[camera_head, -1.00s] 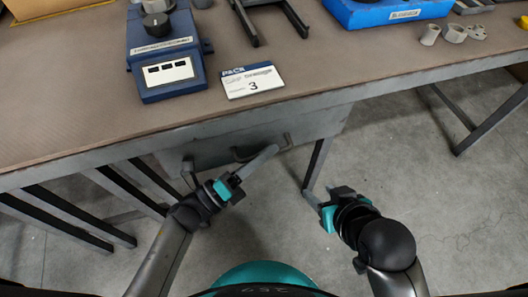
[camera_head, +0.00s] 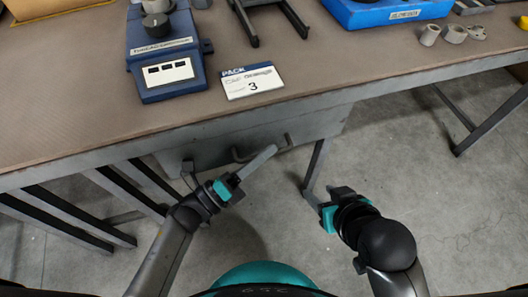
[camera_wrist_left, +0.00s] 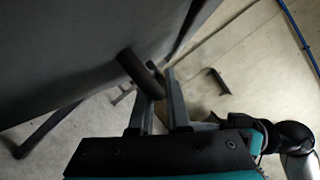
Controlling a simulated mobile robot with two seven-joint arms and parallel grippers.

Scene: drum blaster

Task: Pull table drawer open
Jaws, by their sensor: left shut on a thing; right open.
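The grey table drawer (camera_head: 210,150) hangs under the front edge of the brown-topped table (camera_head: 60,115). It has dark bar handles on its front; one handle (camera_head: 240,154) is by my left gripper. My left gripper (camera_head: 258,165) reaches up to the drawer front. In the left wrist view the drawer face (camera_wrist_left: 60,50) fills the upper left, and the dark handle (camera_wrist_left: 138,73) runs between the fingers of my left gripper (camera_wrist_left: 158,90), which is shut on it. My right gripper (camera_head: 325,195) is apart from the drawer, low and to the right, and open; its fingertips are hard to see.
Dark table legs (camera_head: 318,160) stand below. The concrete floor (camera_head: 400,150) to the right is clear.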

